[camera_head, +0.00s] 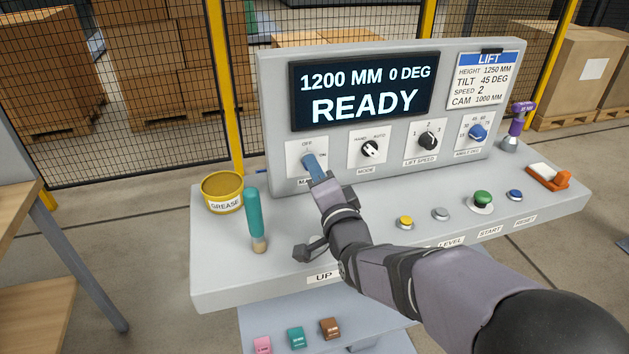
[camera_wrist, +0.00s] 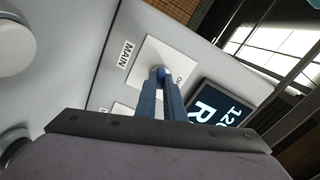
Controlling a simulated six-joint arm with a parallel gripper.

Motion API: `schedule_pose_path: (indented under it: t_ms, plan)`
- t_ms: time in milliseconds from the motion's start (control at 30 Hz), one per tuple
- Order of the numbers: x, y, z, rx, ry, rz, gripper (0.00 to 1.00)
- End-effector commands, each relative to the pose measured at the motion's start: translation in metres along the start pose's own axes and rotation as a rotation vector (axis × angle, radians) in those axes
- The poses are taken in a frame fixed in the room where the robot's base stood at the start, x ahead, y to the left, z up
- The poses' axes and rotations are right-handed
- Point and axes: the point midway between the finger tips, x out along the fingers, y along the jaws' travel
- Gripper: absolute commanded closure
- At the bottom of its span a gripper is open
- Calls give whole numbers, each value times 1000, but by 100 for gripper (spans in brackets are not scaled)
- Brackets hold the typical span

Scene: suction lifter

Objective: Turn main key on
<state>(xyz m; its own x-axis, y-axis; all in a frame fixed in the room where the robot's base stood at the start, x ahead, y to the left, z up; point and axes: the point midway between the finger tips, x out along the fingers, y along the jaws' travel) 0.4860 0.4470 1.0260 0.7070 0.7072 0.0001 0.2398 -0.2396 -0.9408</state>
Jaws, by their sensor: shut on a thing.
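The main key switch is on a white plate (camera_head: 303,165) at the lower left of the console's upright panel, with OFF marked at the top and ON to the right. My gripper (camera_head: 312,160) reaches up to it, its blue fingers shut on the key. In the wrist view, my two blue fingertips (camera_wrist: 161,76) meet at a small blue part of the main key (camera_wrist: 160,71) in front of the plate marked MAIN. The fingers hide most of the key, so I cannot tell its exact angle.
The display (camera_head: 362,90) reads 1200 MM, 0 DEG, READY. The mode knob (camera_head: 370,149) is right of the key. Buttons, including a green one (camera_head: 482,199), line the desk at right.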

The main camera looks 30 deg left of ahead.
Motion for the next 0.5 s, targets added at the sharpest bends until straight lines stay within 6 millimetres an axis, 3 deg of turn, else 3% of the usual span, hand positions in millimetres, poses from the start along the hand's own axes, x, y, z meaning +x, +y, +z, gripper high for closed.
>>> schedule_pose_path:
  t_ms: [500]
  plan:
    - [0, 3, 1, 320, 0, 1, 100]
